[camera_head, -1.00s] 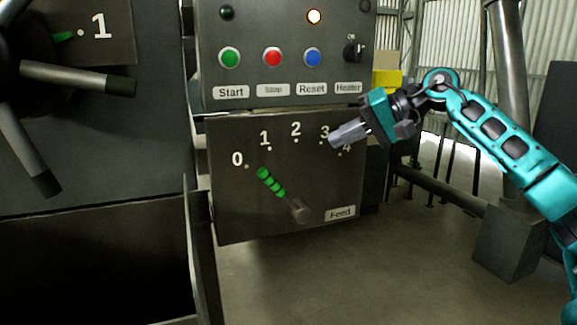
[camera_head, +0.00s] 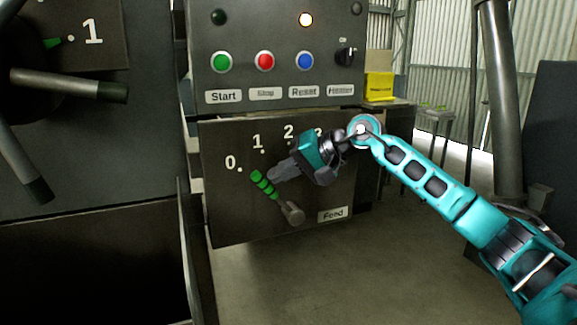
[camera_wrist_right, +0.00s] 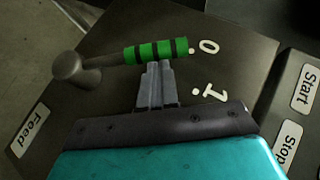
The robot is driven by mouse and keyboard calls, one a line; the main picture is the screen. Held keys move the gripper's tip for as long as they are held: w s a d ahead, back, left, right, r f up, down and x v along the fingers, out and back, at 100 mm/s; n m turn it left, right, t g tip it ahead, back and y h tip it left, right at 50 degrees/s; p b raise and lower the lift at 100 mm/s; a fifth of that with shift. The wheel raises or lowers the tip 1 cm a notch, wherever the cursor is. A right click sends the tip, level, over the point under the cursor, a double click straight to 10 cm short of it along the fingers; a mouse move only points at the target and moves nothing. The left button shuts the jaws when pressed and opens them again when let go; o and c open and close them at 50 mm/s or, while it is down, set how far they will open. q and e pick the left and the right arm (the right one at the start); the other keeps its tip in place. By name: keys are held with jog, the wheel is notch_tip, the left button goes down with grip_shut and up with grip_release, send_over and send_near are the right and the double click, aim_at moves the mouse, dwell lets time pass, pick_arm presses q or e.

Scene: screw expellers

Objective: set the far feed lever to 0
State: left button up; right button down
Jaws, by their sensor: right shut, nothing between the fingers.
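The feed lever (camera_head: 264,184) has a green handle with dark bands and a grey pivot knob at its lower right. In the head view its handle points up-left, close to the 0 mark and slightly toward 1. My right gripper (camera_head: 272,177) is shut and empty, its fingertips beside the handle on the side of the 1. In the right wrist view, the fingertips (camera_wrist_right: 157,66) meet the edge of the green handle (camera_wrist_right: 156,50); whether they touch it I cannot tell. My left gripper is not in view.
A Feed label (camera_head: 332,214) sits low on the panel. Above are Start, Stop and Reset buttons and a Heater switch (camera_head: 345,57). A dark spoked handle (camera_head: 70,84) stands at left. A yellow box (camera_head: 379,86) is behind. The floor at lower middle is clear.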

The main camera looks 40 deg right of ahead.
jog(key=shift+w+a+f+b, duration=0.15)
jog(key=shift+a+f+b, duration=0.3)
jog(key=shift+a, duration=0.2)
jog(key=shift+a+r, duration=0.1)
jog(key=shift+r, duration=0.05)
